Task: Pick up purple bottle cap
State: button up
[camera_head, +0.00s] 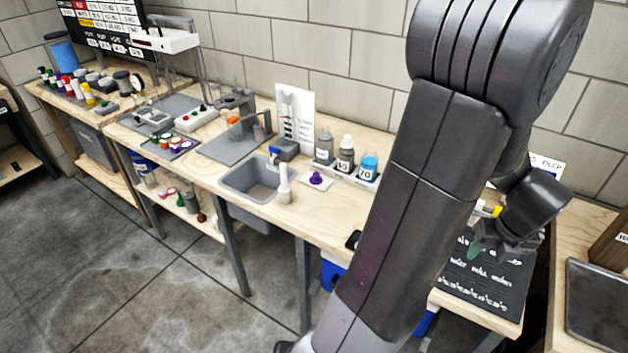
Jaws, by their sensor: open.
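A small purple bottle cap (317,178) sits on a white square pad (308,185) on the wooden bench, just right of the sink. My gripper (482,250) is at the right, partly hidden behind my own arm, over a dark mat with white writing (478,285). It is open, well to the right of the cap and apart from it. The fingertips are small and only partly visible, and I see nothing held between them.
A black object (353,240) lies near the bench's front edge. My arm crosses the bench right of the bottles.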

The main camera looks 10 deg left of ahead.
aim_at(315, 179)
jog(key=i+j+u, duration=0.25)
jog(key=j, duration=0.15)
jog(key=j+u, duration=0.3)
jog(key=i+u, duration=0.35)
jog(key=i, duration=0.3)
